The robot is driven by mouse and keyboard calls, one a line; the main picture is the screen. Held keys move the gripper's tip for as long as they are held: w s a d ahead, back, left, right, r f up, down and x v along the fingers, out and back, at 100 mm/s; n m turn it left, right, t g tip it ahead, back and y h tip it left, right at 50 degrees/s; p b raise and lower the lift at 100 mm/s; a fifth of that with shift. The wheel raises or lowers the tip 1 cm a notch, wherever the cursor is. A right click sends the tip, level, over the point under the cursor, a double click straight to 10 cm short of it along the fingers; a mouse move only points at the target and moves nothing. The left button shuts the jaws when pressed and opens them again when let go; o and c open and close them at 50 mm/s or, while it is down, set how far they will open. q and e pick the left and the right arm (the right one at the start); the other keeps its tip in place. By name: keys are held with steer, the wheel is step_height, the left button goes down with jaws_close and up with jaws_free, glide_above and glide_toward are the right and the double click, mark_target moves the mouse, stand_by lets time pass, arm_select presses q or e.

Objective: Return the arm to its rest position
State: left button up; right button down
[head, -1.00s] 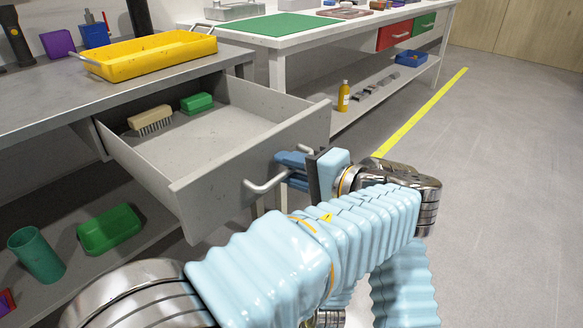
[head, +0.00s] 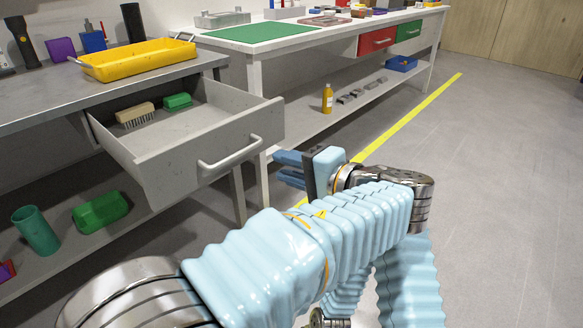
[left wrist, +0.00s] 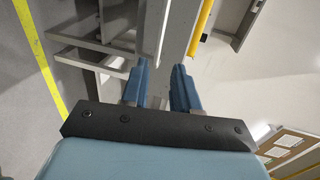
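My left arm comes in from the lower left of the head view, and its gripper (head: 280,168) is out in front of the grey drawer (head: 190,166). The two blue fingers are apart with nothing between them. The left wrist view also shows the fingers (left wrist: 161,76) with an empty gap. The drawer is pulled open under the left workbench. Its bar handle (head: 231,154) is free, to the left of the fingertips and apart from them. My right gripper is not in view.
A brush (head: 134,115) and a green box (head: 177,101) lie in the drawer. A yellow tray (head: 138,60) stands on the grey bench (head: 40,101). A white table (head: 262,75) stands behind. A yellow bottle (head: 327,99) is on its lower shelf. Open floor (head: 500,190) lies to the right.

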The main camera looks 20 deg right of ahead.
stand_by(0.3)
arm_select(q)
steer(key=w+a+f+g+h, duration=0.1)
steer(key=a+f+g, duration=0.25)
steer(key=f, duration=0.75)
steer(key=w+a+f+g+h+p, duration=0.1)
steer(key=a+f+g+h, duration=0.3)
steer(key=f, duration=0.7)
steer(key=w+a+f+g+y, duration=0.1)
steer(key=a+f+g, duration=0.2)
steer(key=a+f, duration=0.55)
steer(key=s+a+f+n+g+h, duration=0.1)
steer(key=s+a+f+n+h, duration=0.3)
steer(key=s+f, duration=0.4)
steer(key=s+a+f+n+g+h+p, duration=0.1)
steer(key=s+a+f+n+h, duration=0.3)
steer(key=f, duration=0.7)
steer(key=s+a+n, duration=0.2)
steer(key=s+n, duration=0.2)
steer(key=n, duration=0.1)
steer(key=shift+a+n, duration=0.3)
steer(key=shift+f, duration=0.15)
